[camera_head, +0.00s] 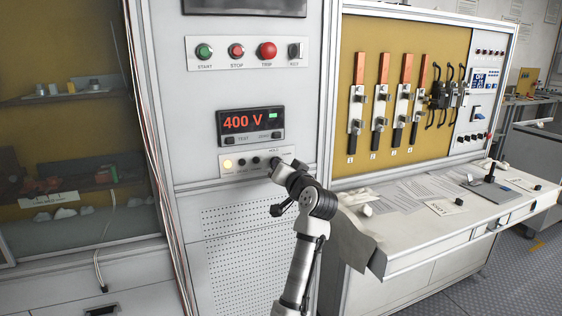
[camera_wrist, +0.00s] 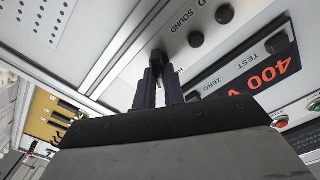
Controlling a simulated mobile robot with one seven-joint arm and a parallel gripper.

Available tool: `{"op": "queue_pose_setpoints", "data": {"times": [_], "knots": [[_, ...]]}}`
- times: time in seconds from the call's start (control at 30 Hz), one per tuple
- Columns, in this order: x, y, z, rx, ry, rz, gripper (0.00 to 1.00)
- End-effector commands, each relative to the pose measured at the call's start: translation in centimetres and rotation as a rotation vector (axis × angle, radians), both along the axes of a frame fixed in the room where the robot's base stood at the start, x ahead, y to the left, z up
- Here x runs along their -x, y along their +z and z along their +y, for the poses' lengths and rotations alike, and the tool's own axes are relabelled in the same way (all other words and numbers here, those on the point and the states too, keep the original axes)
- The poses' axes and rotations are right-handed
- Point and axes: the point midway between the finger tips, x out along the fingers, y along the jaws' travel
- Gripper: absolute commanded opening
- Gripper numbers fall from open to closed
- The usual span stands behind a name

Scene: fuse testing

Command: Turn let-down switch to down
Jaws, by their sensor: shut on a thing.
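The small control strip (camera_head: 240,162) below the red display has a lit lamp, dark knobs and a switch at its right end. My gripper (camera_head: 281,168) is at that right end, and it hides most of the switch there. In the wrist view, my gripper (camera_wrist: 160,84) has its two fingers closed around a dark switch knob (camera_wrist: 158,57) on the light panel. This appears to be the let-down switch. Its label and exact turn position cannot be read.
The voltage display (camera_head: 250,122) reads 400 V. START, STOP and TRIP buttons (camera_head: 267,52) are above it. A desk (camera_head: 420,240) with papers and a grey flap (camera_head: 352,245) stand right of my arm. A glass cabinet (camera_head: 75,130) is at left.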

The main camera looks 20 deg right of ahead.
Motion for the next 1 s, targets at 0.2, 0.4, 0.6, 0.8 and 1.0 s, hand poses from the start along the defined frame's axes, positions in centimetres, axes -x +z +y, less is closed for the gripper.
{"op": "queue_pose_setpoints", "data": {"times": [0.2, 0.4, 0.6, 0.8, 1.0], "knots": [[-0.03, 0.12, 0.02, -0.196, 0.002, 0.009, 0.00], [-0.01, 0.06, -0.04, -0.340, 0.001, 0.013, 0.00], [0.01, -0.10, -0.12, -0.440, 0.000, 0.017, 0.00], [0.01, -0.19, -0.12, -0.489, 0.000, 0.019, 0.00], [0.01, -0.25, -0.13, -0.506, 0.000, 0.019, 0.00]]}}
